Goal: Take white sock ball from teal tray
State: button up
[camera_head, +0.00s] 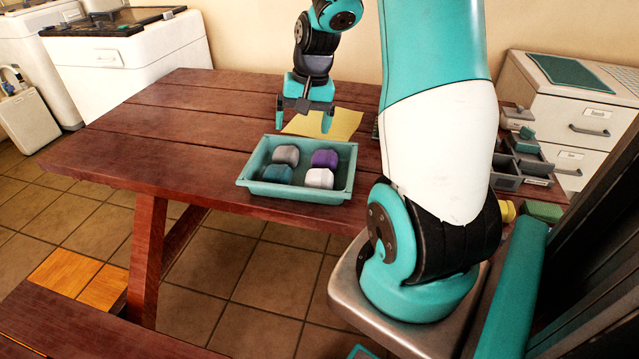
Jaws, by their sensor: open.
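The teal tray (251,187) stands near the front edge of the wooden table. Several rounded sock balls lie in it. The white sock ball (320,178) is at the tray's front right. A purple one (325,158) lies behind it, a grey one (286,154) is at the back left, and a dark teal one (277,173) is at the front left. My gripper (304,122) points down with its fingers apart, empty. It appears above and behind the tray, clear of the sock balls.
A yellow sheet (345,124) lies on the table (190,130) behind the tray. Grey bins (520,160) stand at the right, near a white drawer cabinet (575,120). The table's left part is clear. My own arm hides part of the table's right side.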

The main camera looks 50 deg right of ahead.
aim_at(321, 173)
jog(key=s+d+f+m, duration=0.2)
jog(key=d+f+m, duration=0.15)
jog(key=d, duration=0.35)
jog(key=shift+n, duration=0.45)
jog(key=f, duration=0.7)
jog(key=w+a+f, duration=0.1)
jog(key=f, duration=0.2)
jog(key=shift+f, duration=0.15)
jog(key=shift+w+a+f+p, duration=0.1)
jog(key=shift+w+f+p, duration=0.15)
jog(key=shift+f, duration=1.35)
jog(key=shift+w+f+p, duration=0.15)
jog(key=shift+f+p, duration=0.05)
jog(key=shift+f, duration=1.35)
jog(key=c, duration=0.7)
